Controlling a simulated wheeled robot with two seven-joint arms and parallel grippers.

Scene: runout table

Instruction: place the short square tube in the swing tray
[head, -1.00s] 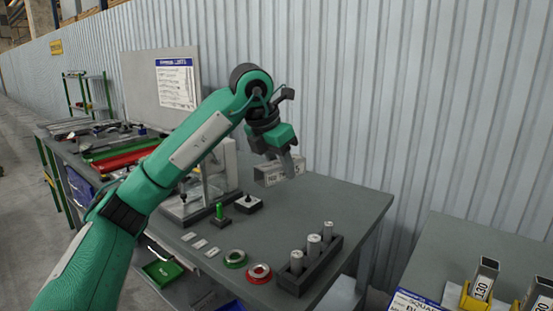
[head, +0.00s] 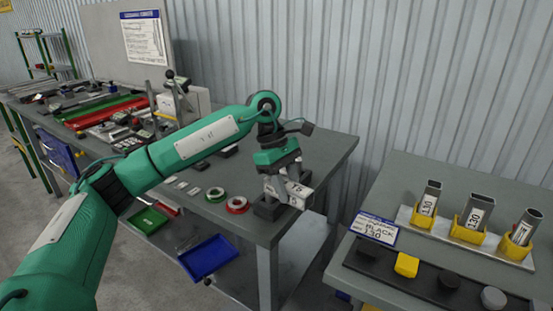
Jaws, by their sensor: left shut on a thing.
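My left gripper (head: 283,181) is shut on a short, light grey tube (head: 298,194) with square-looking sides and a white printed label. The tube lies roughly level, above the near right corner of the grey table. The gripper and tube cover most of the dark block with round pegs behind them. A blue tray (head: 208,256) sticks out below the table's front edge, with a smaller green tray (head: 149,221) to its left. I cannot tell which is the swing tray. Both are below and left of the gripper. My right gripper is not in view.
On the right table, labelled tubes stand in yellow holders (head: 467,229), with a blue-edged sign (head: 375,229) and several caps in front. A gap separates the two tables.

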